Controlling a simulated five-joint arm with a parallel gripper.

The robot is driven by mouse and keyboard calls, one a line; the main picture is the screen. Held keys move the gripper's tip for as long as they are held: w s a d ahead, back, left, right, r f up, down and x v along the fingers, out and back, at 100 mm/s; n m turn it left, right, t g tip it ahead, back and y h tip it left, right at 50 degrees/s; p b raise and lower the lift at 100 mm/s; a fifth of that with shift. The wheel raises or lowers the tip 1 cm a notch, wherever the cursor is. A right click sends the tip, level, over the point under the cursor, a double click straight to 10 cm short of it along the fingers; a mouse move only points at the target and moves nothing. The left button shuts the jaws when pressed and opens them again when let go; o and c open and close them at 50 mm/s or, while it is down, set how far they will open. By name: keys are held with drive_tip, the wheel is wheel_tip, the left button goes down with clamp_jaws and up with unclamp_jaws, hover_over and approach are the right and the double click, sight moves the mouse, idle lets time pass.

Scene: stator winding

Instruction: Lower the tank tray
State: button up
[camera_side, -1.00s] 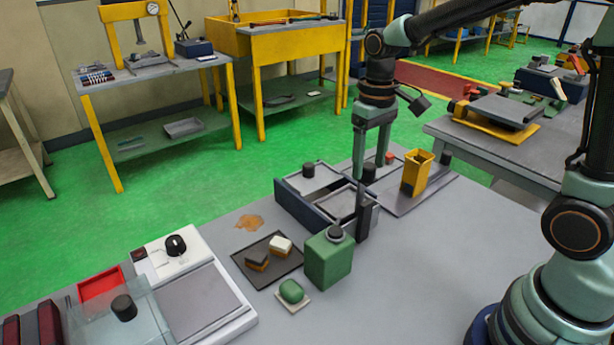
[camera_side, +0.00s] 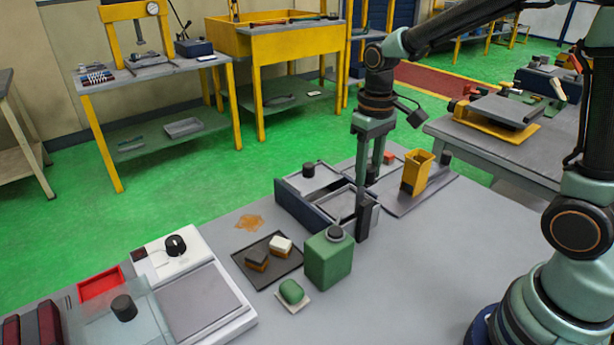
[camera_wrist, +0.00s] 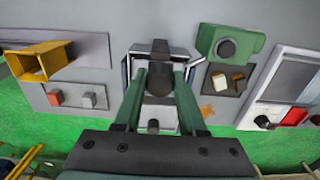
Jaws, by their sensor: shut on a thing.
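The tank (camera_side: 290,207) is an open box with dark blue walls on the grey bench. The grey tank tray (camera_side: 340,203) sits level within its walls; how deep it sits is hard to tell. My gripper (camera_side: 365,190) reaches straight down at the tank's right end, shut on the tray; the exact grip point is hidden. In the wrist view, my gripper's two green fingers (camera_wrist: 159,78) stand on either side of the grey tray (camera_wrist: 158,88). A dark upright post (camera_wrist: 160,48) stands at the near end. A black knob (camera_side: 308,168) is on the tank's far part.
A green box (camera_side: 330,262) with a dark cap stands close in front of the tank. A yellow bin (camera_side: 417,173) stands to the right. A dark tray (camera_side: 262,268) with small blocks and a white scale-like unit (camera_side: 190,285) lie left. The bench's right front is clear.

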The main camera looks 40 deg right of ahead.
sight(366, 187)
drive_tip(key=shift+f, duration=2.3)
drive_tip(key=o, duration=0.9)
drive_tip(key=shift+o, duration=0.2)
drive_tip(key=shift+r, duration=3)
